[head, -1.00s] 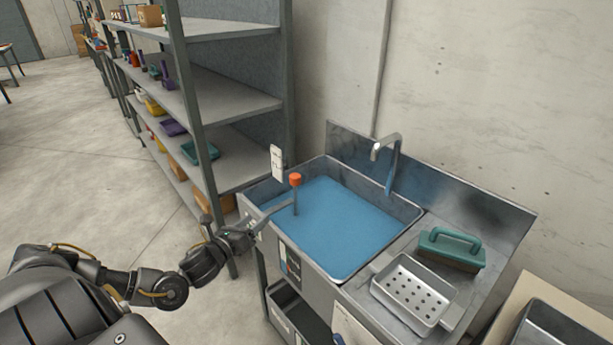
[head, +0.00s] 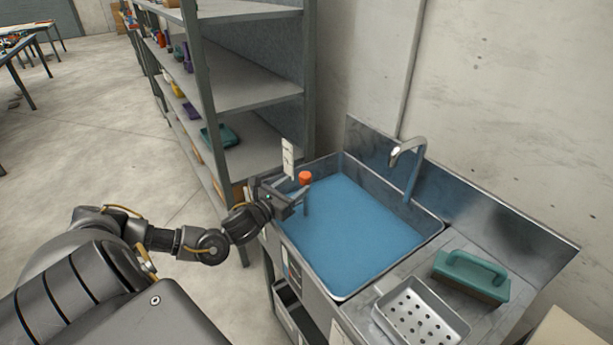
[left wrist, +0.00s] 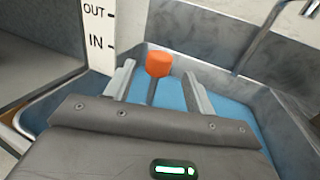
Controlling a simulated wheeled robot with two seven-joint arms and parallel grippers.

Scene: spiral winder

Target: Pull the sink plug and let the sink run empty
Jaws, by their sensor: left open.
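The metal sink (head: 432,229) holds blue water (head: 352,228). The plug's orange knob (head: 305,178) stands on a thin grey rod above the water near the sink's left corner. It also shows in the left wrist view (left wrist: 158,64), between and just beyond the fingers. My left gripper (head: 294,197) is open at the sink's left rim, with its fingers pointing toward the rod and knob. In the left wrist view the open fingers (left wrist: 160,85) lie on either side of the rod, below the knob. The plug's lower end is hidden by the water. My right gripper is not in view.
A faucet (head: 408,155) rises behind the sink. A green-handled brush (head: 472,272) and a perforated tray (head: 422,312) lie on the drainboard. A white IN/OUT marker (head: 288,158) stands at the left corner. Grey shelves (head: 255,90) stand close behind on the left.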

